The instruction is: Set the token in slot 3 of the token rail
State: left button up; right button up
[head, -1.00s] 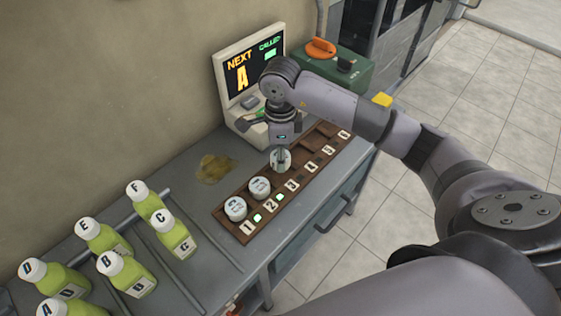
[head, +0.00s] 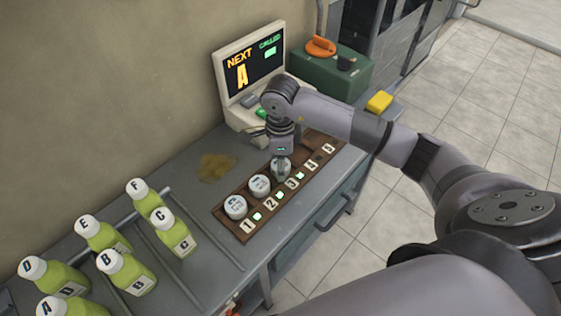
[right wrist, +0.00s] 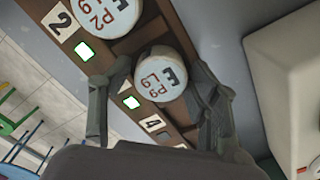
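The token rail (head: 318,158) is a brown wooden strip with numbered slots along the counter. White round tokens sit in slot 1 (head: 236,206) and slot 2 (head: 259,185). A third white token (right wrist: 160,75), marked E, sits at slot 3, upright. The lights beside slots 1, 2 and 3 are lit green. My right gripper (right wrist: 158,92) is low over slot 3, one finger on each side of this token. Small gaps show between the fingers and the token, so it looks open. In the head view the gripper (head: 281,160) partly hides the token. My left gripper is out of view.
A display (head: 250,66) reading NEXT A stands behind the rail. A green box (head: 340,75) with an orange item and a yellow block (head: 379,101) are at the far right. Several green bottles (head: 125,273) stand at the left. The counter between bottles and rail is mostly clear.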

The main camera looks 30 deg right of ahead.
jog(key=shift+o, duration=0.2)
dwell(0.3)
jog(key=shift+r+p, duration=0.3)
jog(key=shift+p, duration=0.15)
jog(key=shift+w+r, duration=0.1)
jog(key=shift+r, duration=0.3)
notch_tip(320, 180, up, 11)
jog(key=b, duration=0.2)
